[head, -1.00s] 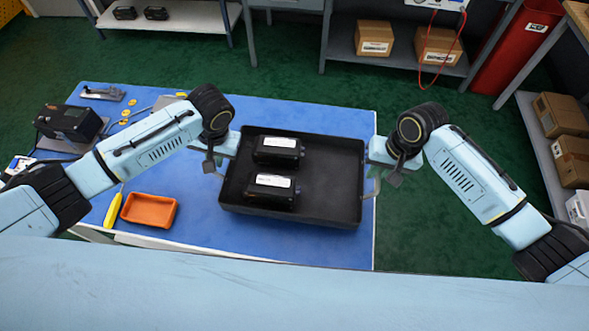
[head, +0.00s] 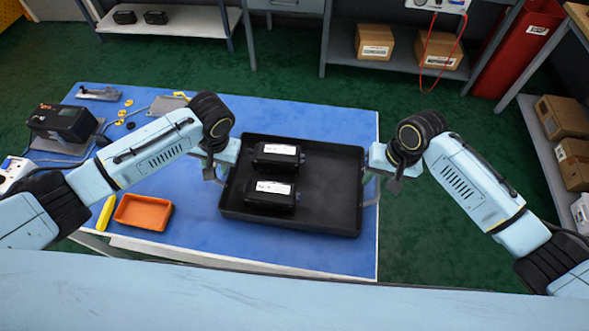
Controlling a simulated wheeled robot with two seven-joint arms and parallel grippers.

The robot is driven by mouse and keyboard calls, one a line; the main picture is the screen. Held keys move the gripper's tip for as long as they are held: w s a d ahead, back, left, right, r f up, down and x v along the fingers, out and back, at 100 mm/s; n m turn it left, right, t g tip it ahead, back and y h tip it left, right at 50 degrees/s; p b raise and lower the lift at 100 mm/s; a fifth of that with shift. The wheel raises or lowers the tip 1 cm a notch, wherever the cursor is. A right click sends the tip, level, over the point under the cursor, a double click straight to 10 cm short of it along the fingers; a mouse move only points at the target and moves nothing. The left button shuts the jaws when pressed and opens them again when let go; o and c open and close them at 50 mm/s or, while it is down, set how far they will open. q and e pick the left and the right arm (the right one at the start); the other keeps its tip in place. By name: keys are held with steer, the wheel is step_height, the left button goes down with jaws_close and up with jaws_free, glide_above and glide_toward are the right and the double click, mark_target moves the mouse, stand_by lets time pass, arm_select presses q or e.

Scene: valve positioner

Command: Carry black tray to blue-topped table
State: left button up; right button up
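The black tray (head: 325,185) is level over the right part of the blue-topped table (head: 190,240). I cannot tell whether it touches the top. Two black valve positioners with white labels, one at the back (head: 276,161) and one at the front (head: 270,197), sit in its left half. My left gripper (head: 218,172) is at the handle on the tray's left side and appears shut on it. My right gripper (head: 377,181) is at the right handle (head: 371,192) and appears shut on it. The fingertips are partly hidden by my wrists.
On the table's left are an orange bin (head: 143,212), a yellow tool (head: 106,213), a dark device (head: 62,122) and small yellow parts. Shelves with cardboard boxes (head: 374,42) stand at the back and right. A red bin (head: 515,45) is at the back right. Green floor is clear between.

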steer(key=shift+r, duration=0.1)
arm_select(q)
steer(key=v, duration=1.2)
arm_select(e)
step_height(320, 180, up, 12)
steer(key=d, duration=0.2)
steer(key=shift+d+f, duration=0.15)
steer(key=shift+f, duration=0.05)
steer(key=shift+s, duration=0.1)
